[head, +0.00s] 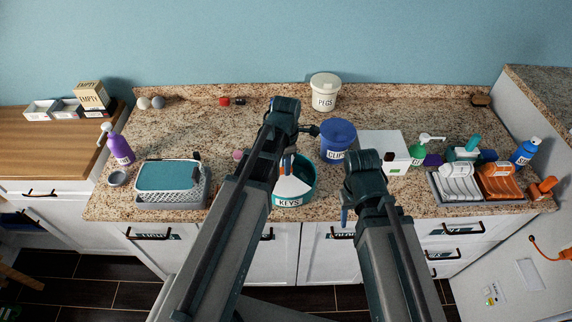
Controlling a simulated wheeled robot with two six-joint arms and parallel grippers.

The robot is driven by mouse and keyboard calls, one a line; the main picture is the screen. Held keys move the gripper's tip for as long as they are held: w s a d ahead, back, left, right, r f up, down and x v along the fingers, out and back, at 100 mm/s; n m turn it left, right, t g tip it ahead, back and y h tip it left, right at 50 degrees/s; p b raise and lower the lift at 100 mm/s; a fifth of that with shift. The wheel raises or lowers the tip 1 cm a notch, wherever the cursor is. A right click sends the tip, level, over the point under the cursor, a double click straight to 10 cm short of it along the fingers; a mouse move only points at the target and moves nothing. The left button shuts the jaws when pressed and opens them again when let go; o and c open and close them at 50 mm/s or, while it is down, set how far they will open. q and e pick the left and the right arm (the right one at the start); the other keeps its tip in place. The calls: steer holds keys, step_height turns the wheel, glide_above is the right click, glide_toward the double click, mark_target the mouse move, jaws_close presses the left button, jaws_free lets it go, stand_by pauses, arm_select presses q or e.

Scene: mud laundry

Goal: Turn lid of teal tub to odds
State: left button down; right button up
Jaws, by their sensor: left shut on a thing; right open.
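The teal tub (307,190) stands on the counter in the middle, with a white label reading KEYS on its front. Its top shows a teal rim with a white part and a bit of orange; my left arm covers the left side. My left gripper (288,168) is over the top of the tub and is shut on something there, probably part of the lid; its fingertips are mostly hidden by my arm. My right gripper (346,214) is open and empty, pointing down by the counter's front edge, right of the tub.
A blue tub labelled CLIPS (338,133) stands behind right, and a white tub labelled PEGS (324,92) at the back. A white box (381,147) and dish rack (475,204) are right. A basket (171,182) and purple bottle (121,149) are left. Free counter lies left of the tubs.

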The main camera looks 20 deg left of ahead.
arm_select(q)
steer(key=shift+s+d+n, duration=0.1)
steer(key=shift+n, duration=1.4)
steer(key=c, duration=0.8)
jaws_free()
steer(key=shift+r, duration=0.15)
step_height(320, 180, up, 14)
steer(key=p, duration=1.4)
steer(key=shift+f, duration=0.2)
steer(key=shift+f, duration=0.15)
